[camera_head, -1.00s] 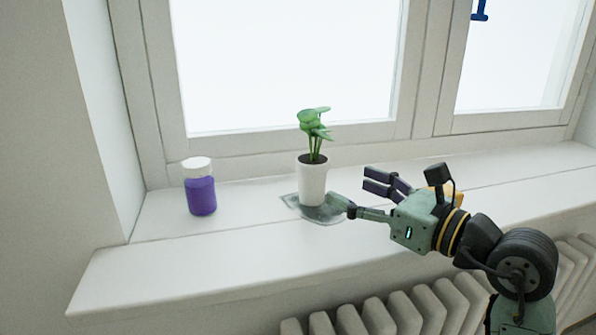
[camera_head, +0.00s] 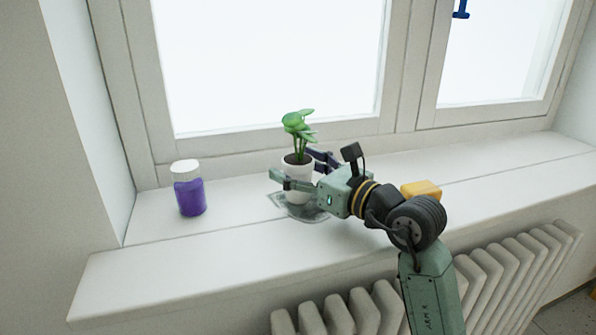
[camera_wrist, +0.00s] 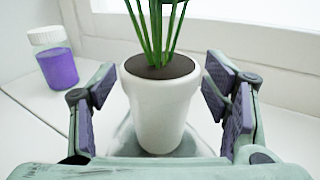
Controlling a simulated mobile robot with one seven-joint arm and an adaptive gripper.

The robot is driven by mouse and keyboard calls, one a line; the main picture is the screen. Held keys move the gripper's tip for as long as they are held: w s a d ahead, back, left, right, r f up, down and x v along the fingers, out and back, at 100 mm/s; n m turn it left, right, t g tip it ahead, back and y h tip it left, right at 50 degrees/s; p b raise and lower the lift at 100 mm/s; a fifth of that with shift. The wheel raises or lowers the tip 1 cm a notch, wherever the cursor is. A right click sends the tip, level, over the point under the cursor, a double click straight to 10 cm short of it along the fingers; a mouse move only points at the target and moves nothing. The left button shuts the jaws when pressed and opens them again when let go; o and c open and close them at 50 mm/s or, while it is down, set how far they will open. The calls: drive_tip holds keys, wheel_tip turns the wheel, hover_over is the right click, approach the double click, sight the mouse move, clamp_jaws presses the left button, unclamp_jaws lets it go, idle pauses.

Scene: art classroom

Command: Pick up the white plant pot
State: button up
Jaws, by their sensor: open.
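The white plant pot (camera_head: 297,172) holds dark soil and a green plant, and stands upright on a grey translucent mat (camera_head: 303,214) on the windowsill. In the wrist view the pot (camera_wrist: 160,110) is between my fingers, with a visible gap on each side. My gripper (camera_head: 296,171) is open around the pot; one finger passes in front of it and the other is behind it on the right. The fingers also show in the wrist view (camera_wrist: 164,105). The pot's lower part is partly hidden by the front finger in the head view.
A purple jar with a white lid (camera_head: 188,188) stands on the sill to the left, clear of my gripper. A yellow block (camera_head: 421,190) lies on the sill behind my arm. The window frame (camera_head: 240,147) is behind the pot; a radiator (camera_head: 510,265) is below the sill.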

drive_tip(key=shift+c, duration=0.5)
drive_tip(key=c, duration=1.2)
drive_tip(key=shift+c, duration=0.6)
drive_tip(key=shift+r, duration=0.15)
